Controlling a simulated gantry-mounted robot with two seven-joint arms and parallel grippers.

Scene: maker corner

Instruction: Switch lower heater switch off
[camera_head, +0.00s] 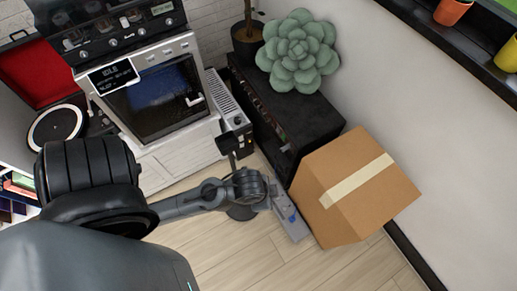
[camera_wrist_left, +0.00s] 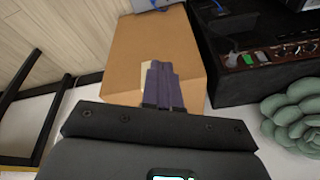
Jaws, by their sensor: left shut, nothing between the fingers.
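A white ribbed heater (camera_head: 222,97) stands between the oven and the black cabinet in the head view. Its dark end panel (camera_head: 237,125) faces the room. The switches there are too small to tell their positions, and the wrist view does not clearly show the heater. My left arm reaches across from the left, below the heater in the picture. My left gripper (camera_wrist_left: 161,75) shows in the left wrist view with its fingers shut and empty, in front of the cardboard box. Its fingertips are not clear in the head view. My right gripper is not in view.
The cardboard box (camera_head: 342,191) and black cabinet (camera_head: 322,121) border the heater area. A grey object with a blue part (camera_head: 290,217) shows by the box. Bare floor (camera_head: 223,253) lies below my arm.

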